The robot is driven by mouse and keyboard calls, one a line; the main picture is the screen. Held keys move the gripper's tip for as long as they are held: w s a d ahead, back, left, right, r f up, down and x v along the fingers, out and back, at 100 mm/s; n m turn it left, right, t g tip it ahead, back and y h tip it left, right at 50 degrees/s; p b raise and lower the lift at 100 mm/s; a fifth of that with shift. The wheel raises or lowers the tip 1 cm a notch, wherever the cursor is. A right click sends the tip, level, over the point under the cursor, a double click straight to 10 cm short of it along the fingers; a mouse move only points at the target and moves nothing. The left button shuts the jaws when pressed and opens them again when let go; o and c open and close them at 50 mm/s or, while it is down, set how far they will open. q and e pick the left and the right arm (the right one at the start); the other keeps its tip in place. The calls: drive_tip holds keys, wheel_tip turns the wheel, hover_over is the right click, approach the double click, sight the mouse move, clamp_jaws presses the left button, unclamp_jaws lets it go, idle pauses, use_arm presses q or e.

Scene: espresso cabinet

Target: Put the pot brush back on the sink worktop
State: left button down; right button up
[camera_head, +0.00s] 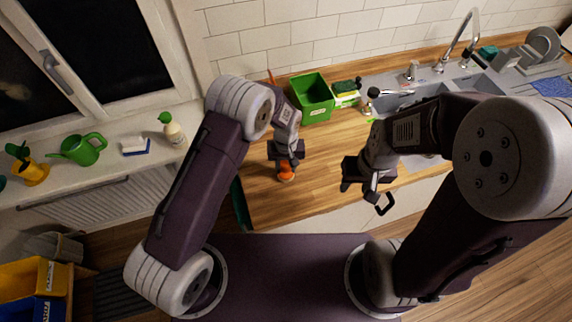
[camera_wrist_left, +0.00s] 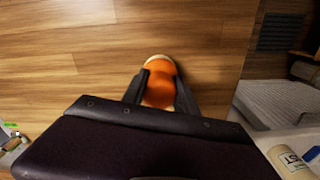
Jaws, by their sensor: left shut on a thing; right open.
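The pot brush, an orange piece with a pale rim (camera_head: 286,174), is at the near left part of the wooden sink worktop (camera_head: 325,180). My left gripper (camera_head: 287,164) points down and is shut on it. In the left wrist view the orange pot brush (camera_wrist_left: 158,90) sits between the two dark fingers (camera_wrist_left: 160,92), which hide its sides. I cannot tell whether it touches the worktop or is just above it. My right gripper (camera_head: 366,198) is open and empty near the worktop's front edge, away from the brush.
A green bin (camera_head: 312,98) and a sponge stack (camera_head: 346,92) stand at the back, beside the sink (camera_head: 412,96) and tap (camera_head: 460,38). A green watering can (camera_head: 84,149) and a bottle (camera_head: 172,129) are on the sill at left. The worktop around the brush is clear.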

use_arm(q)
drive_tip(key=shift+f, duration=0.25)
drive_tip(key=shift+f, duration=0.15)
drive_tip(key=c, duration=0.9)
unclamp_jaws()
drive_tip(key=shift+c, duration=0.2)
wheel_tip(320, 180, up, 12)
drive_tip(key=b, duration=0.3)
drive_tip(key=shift+r, duration=0.2)
